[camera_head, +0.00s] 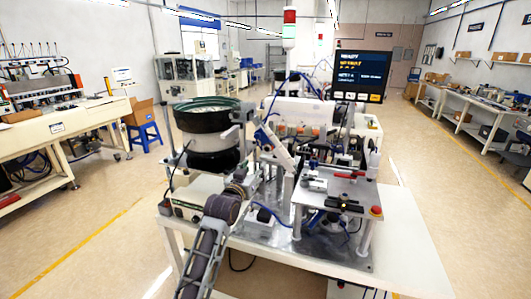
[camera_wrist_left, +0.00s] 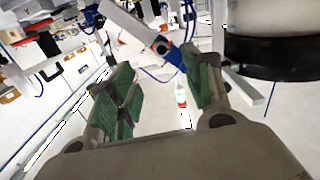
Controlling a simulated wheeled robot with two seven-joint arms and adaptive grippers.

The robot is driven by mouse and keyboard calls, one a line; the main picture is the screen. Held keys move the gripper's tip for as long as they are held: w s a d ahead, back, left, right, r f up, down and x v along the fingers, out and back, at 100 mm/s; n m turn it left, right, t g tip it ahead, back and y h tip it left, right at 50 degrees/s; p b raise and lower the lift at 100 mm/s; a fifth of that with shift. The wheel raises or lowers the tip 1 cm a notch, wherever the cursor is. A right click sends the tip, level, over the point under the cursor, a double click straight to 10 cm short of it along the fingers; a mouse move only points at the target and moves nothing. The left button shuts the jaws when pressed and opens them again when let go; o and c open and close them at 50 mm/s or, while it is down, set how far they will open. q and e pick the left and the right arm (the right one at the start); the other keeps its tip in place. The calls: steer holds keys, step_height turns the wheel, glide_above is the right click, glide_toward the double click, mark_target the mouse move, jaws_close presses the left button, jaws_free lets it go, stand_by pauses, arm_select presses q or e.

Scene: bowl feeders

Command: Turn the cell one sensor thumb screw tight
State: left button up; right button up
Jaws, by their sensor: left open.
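My left gripper (camera_head: 247,178) is near the middle of the cell table, in front of and to the right of the bowl feeder (camera_head: 207,120). In the left wrist view its two green-padded fingers (camera_wrist_left: 160,88) are spread apart with nothing between them. A pale bar with a blue part (camera_wrist_left: 162,47) lies beyond the fingertips in that view, apart from them. The thumb screw is too small or hidden to make out in either view. My right gripper is not in view.
The dark feeder bowl also shows at the upper right of the left wrist view (camera_wrist_left: 275,50). A raised metal plate (camera_head: 335,188) with a red-handled clamp (camera_head: 350,175) stands right of my arm. A screen (camera_head: 360,77) stands behind. The table's right end (camera_head: 410,245) is clear.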

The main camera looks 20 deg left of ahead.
mark_target(267, 149)
arm_select(q)
steer(key=shift+r, duration=0.5)
steer(key=shift+w, duration=0.1)
steer(key=shift+w+d+p, duration=0.2)
steer(key=shift+w+p, duration=0.85)
steer(key=shift+w, duration=5.7)
steer(key=c, duration=1)
steer(key=shift+c, duration=0.2)
